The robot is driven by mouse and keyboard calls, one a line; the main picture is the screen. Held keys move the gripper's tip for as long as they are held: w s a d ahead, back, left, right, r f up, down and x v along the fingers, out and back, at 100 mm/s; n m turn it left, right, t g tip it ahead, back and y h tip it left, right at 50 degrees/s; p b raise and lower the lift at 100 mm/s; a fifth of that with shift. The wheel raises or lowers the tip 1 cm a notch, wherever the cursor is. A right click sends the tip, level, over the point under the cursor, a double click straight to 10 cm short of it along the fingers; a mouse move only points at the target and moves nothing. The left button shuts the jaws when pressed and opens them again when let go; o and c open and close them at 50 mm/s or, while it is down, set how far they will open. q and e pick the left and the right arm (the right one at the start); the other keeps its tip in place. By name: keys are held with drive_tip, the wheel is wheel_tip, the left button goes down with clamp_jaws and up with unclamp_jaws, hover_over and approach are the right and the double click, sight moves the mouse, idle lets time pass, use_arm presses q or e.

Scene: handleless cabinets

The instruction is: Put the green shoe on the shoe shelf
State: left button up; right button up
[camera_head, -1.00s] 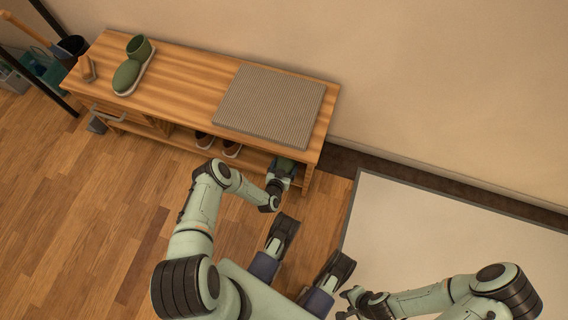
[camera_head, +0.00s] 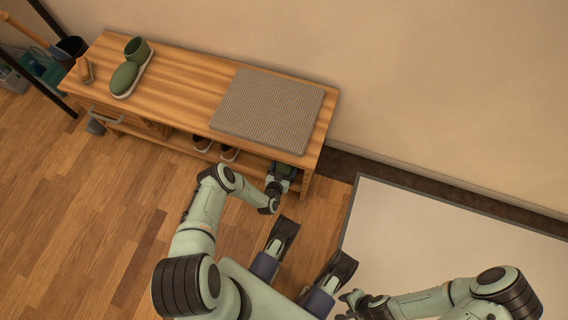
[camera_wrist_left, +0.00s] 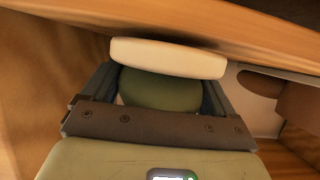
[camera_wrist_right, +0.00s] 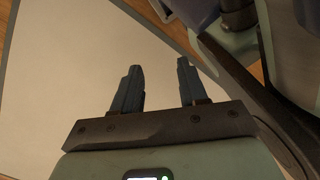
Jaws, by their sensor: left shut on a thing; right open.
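My left gripper (camera_wrist_left: 160,92) is shut on a green shoe (camera_wrist_left: 158,88) with a cream sole, which fills the left wrist view, sole side up in the picture. In the head view, my left gripper (camera_head: 279,180) is at the right end of the bench's low shoe shelf (camera_head: 250,165), under the bench top. The held shoe is mostly hidden there; I cannot tell whether it touches the shelf. Another green shoe (camera_head: 126,78) with a pale sole stands on the left of the bench top. My right gripper (camera_wrist_right: 157,75) is open and empty over the pale mat.
The wooden bench (camera_head: 185,85) stands along the wall, with a grey ribbed cushion (camera_head: 270,105) on top. Dark shoes (camera_head: 229,154) sit on the shelf left of my gripper. A small wooden object (camera_head: 85,70) stands at the bench's left end. Wood floor in front is clear.

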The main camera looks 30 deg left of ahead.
use_arm(q)
drive_tip(key=shift+f, duration=0.25)
drive_tip(key=o, duration=1)
drive_tip(key=p+v, duration=0.5)
drive_tip(key=v, duration=0.8)
drive_tip(key=shift+s+r+p, duration=0.1)
drive_tip(key=shift+p, duration=0.3)
use_arm(e)
drive_tip(key=w+a+r+t, duration=0.1)
drive_tip(key=w+r+t, duration=0.3)
drive_tip(key=w+r, duration=0.3)
drive_tip(key=w, duration=0.4)
drive_tip(key=shift+w+a+r+n, duration=0.15)
drive_tip(key=shift+a+r+n, duration=0.1)
drive_tip(key=shift+r+n, duration=0.15)
